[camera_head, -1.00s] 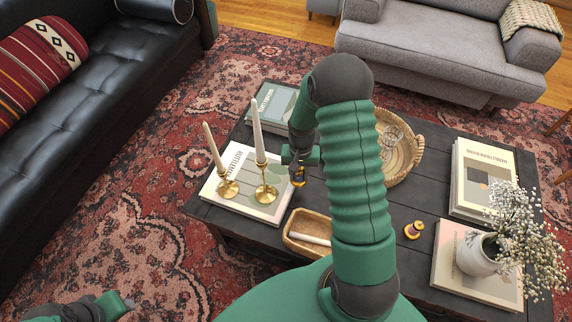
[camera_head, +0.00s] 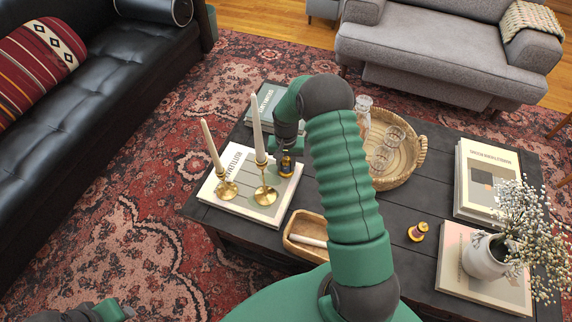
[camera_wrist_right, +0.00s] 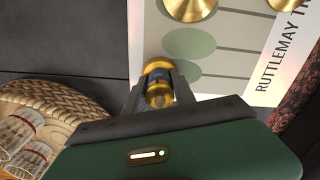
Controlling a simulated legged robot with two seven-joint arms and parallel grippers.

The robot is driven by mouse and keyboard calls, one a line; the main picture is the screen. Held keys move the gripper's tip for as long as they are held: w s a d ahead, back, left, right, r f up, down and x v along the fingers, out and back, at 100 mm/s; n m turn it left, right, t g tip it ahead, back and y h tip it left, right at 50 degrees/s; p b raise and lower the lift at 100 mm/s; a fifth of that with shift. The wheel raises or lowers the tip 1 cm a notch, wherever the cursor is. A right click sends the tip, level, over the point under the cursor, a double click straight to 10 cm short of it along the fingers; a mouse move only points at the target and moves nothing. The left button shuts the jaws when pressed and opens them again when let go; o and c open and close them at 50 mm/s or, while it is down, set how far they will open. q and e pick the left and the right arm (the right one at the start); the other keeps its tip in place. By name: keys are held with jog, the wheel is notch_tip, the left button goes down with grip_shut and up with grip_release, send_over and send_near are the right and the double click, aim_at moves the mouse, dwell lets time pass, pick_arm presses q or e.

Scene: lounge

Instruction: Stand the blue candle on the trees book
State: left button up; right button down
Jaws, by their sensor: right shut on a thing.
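My right gripper (camera_head: 286,155) is shut on the blue candle (camera_head: 286,166), a small blue piece with gold ends. The trees book (camera_head: 236,203) is pale, with green oval trees on its cover, and lies at the table's left. The candle is over the book's right part, beside the brass candlesticks. In the right wrist view the candle (camera_wrist_right: 158,85) sits between the fingers of the right gripper (camera_wrist_right: 158,98), above the book (camera_wrist_right: 230,60). Whether it touches the cover I cannot tell. My left gripper (camera_head: 122,312) is low at the left, away from the table, its jaws unclear.
Two brass candlesticks (camera_head: 265,194) with tall white candles stand on the trees book. A wooden tray (camera_head: 304,251), a wicker basket (camera_head: 405,178) with glasses, a small gold-and-purple piece (camera_head: 417,231), other books and a flower vase (camera_head: 485,256) share the dark table.

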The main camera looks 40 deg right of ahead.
jog(key=c, duration=1)
grip_release()
jog(key=shift+c, duration=0.2)
notch_tip(320, 180, up, 12)
jog(key=p, duration=0.3)
